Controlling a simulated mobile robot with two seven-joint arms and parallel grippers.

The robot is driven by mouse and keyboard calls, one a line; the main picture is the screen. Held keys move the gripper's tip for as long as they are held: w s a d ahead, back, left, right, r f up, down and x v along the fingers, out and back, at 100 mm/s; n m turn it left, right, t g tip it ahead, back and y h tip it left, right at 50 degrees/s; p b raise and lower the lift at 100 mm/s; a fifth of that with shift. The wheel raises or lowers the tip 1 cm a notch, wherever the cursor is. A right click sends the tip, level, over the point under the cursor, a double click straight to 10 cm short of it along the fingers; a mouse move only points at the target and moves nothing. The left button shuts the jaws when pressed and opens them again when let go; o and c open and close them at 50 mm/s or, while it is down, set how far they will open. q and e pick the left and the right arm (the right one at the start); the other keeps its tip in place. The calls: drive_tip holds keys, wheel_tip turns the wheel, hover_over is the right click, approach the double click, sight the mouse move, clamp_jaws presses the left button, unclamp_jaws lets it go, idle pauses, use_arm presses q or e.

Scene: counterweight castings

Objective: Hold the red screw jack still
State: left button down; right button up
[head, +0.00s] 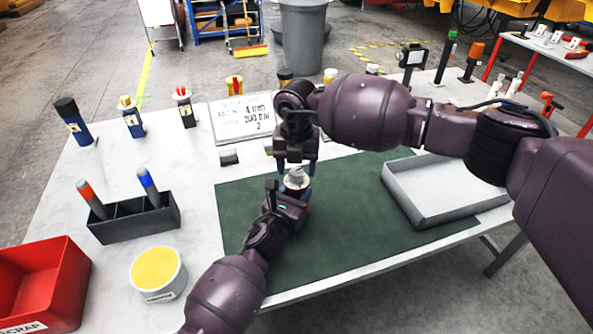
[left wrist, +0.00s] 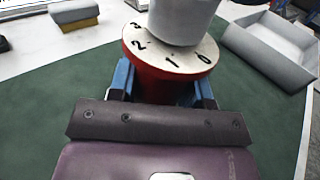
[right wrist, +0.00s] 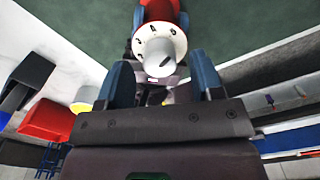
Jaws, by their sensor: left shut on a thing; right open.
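The red screw jack stands on the green mat (head: 340,225). In the left wrist view its red body (left wrist: 158,88) sits between my left gripper's blue fingers (left wrist: 160,88), which are shut on it. Its white dial (left wrist: 170,48) carries black numbers, and a grey knob (left wrist: 182,18) rises from it. In the head view the knob (head: 296,178) shows between my two grippers, while the body is mostly hidden by my left gripper (head: 290,198). My right gripper (head: 296,160) is open above the knob, pointing down. The right wrist view shows the dial and knob (right wrist: 160,56) between its open fingers (right wrist: 165,85).
A grey tray (head: 447,212) lies on the right of the mat. A black holder (head: 135,222) with two markers, a yellow-topped tub (head: 157,272) and a red scrap bin (head: 45,285) stand left.

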drive_tip(key=shift+f, duration=1)
drive_tip(key=c, duration=0.9)
drive_tip(key=shift+n, duration=0.3)
